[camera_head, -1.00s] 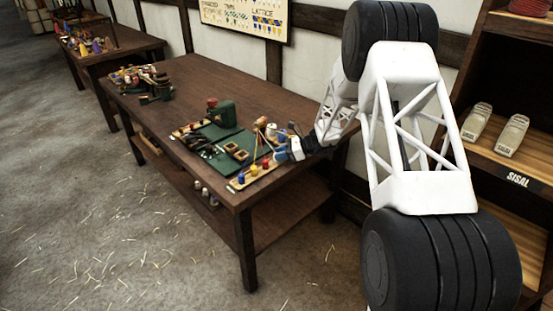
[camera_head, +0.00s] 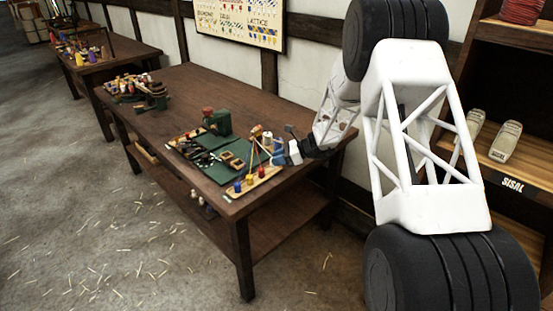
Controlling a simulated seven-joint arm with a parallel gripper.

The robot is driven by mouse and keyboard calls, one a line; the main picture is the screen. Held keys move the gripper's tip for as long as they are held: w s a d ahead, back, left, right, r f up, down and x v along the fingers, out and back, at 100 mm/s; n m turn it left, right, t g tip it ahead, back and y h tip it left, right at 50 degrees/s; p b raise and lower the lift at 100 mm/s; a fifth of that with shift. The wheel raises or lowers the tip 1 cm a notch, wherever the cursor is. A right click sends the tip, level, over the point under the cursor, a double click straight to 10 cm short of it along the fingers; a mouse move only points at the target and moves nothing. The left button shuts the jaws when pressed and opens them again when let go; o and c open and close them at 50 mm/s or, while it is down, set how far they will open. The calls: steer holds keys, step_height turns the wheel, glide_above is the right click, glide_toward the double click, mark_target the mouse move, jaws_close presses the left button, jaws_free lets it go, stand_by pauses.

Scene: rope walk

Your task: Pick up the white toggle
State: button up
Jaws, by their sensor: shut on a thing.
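My gripper (camera_head: 276,158) is at the right end of the workbench, low over the pegs and small pieces on a light wooden strip (camera_head: 262,180). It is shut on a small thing. The fingertips are tiny in this view and partly merge with the pieces behind them, so I cannot make out the shape of what they hold. I cannot pick out the white toggle for certain. A pale spool-like piece (camera_head: 267,138) stands just behind and left of the gripper.
A dark green mat (camera_head: 205,159) with tools, a small wooden box (camera_head: 231,160) and a green block (camera_head: 218,122) lie left of the gripper. The back middle of the workbench (camera_head: 200,88) is bare. A shelf (camera_head: 520,165) with pale pieces stands at the right.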

steer(key=s+d+r, duration=0.1)
steer(key=s+d, duration=0.1)
steer(key=s, duration=1.1)
steer(key=shift+s+d+r, duration=0.2)
steer(key=shift+s+d, duration=0.05)
steer(key=shift+d, duration=0.1)
